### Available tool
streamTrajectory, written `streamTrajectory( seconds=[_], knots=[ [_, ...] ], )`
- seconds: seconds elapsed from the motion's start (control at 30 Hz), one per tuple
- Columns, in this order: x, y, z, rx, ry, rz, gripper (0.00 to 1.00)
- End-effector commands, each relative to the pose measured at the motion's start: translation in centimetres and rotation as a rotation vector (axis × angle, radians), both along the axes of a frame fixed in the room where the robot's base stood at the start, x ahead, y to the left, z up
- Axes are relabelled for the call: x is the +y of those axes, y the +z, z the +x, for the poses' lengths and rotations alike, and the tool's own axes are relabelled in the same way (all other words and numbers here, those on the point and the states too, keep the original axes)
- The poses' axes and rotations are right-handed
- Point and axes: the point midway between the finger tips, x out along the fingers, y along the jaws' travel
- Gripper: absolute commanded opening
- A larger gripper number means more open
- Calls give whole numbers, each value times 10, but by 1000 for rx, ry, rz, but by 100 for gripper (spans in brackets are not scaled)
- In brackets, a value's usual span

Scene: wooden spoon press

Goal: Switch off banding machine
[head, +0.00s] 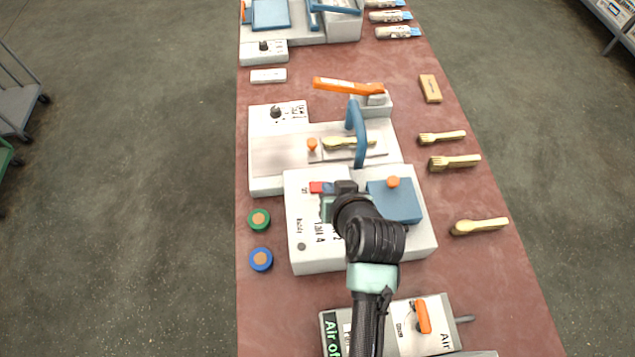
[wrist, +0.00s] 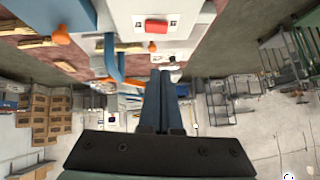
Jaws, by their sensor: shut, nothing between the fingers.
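A white machine (head: 300,225) with a blue block (head: 405,212) and an orange knob on top stands in the middle of the table, under my arm. I cannot read its name, so I cannot confirm it is the banding machine. A red rocker switch (head: 316,187) sits at its upper left corner, and a red switch also shows in the wrist view (wrist: 156,26). My gripper (wrist: 167,72) is shut and empty. In the head view its tip is just right of the red switch. Contact cannot be told, and my wrist hides part of the machine's top.
Behind stands another white machine (head: 262,160) with a blue arch (head: 357,135) and an orange lever (head: 347,86). A grey box (head: 405,335) with an orange handle is in front. Green (head: 259,219) and blue (head: 261,259) round pieces lie left. Wooden brushes (head: 455,161) lie right.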

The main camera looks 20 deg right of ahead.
Motion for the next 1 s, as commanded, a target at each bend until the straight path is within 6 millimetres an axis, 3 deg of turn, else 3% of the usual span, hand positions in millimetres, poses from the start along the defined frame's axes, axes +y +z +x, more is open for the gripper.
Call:
streamTrajectory(
  seconds=[0.7,1.0],
  knots=[
    [-9,-67,70,1,1,-2,0],
    [-4,-99,70,0,0,0,0]
  ],
)
